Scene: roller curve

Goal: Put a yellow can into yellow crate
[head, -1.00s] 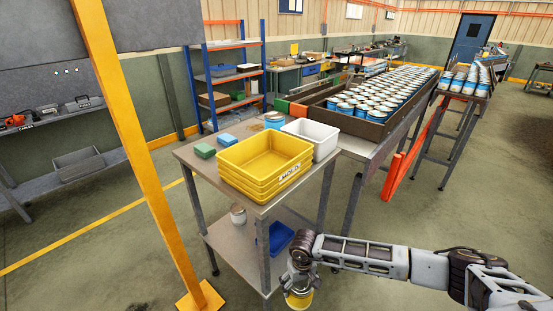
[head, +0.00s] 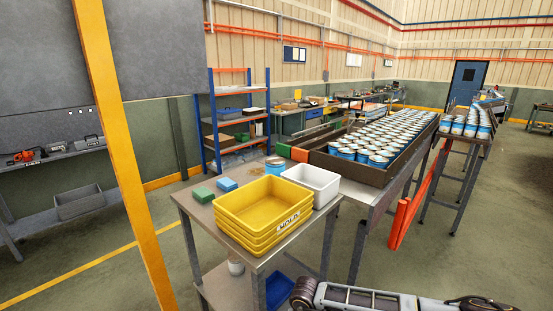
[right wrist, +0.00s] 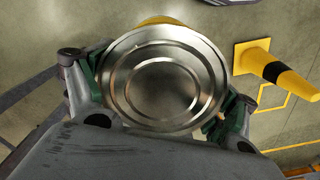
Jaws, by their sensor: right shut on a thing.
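The yellow crate (head: 262,205) is a stack of yellow trays on the metal table, and the top one is empty. In the right wrist view my right gripper (right wrist: 163,90) is shut around a can (right wrist: 160,80), seen from its silver metal end; a bit of yellow shows at its top edge. In the head view my right arm lies at the bottom edge, in front of and below the table, and the gripper and can are out of that picture. My left gripper is not in view.
A white bin (head: 312,181), green block (head: 202,195) and blue block (head: 227,184) stand around the crate on the table (head: 195,212). A yellow post (head: 119,150) rises at left. Blue-white cans fill the conveyor tray behind.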

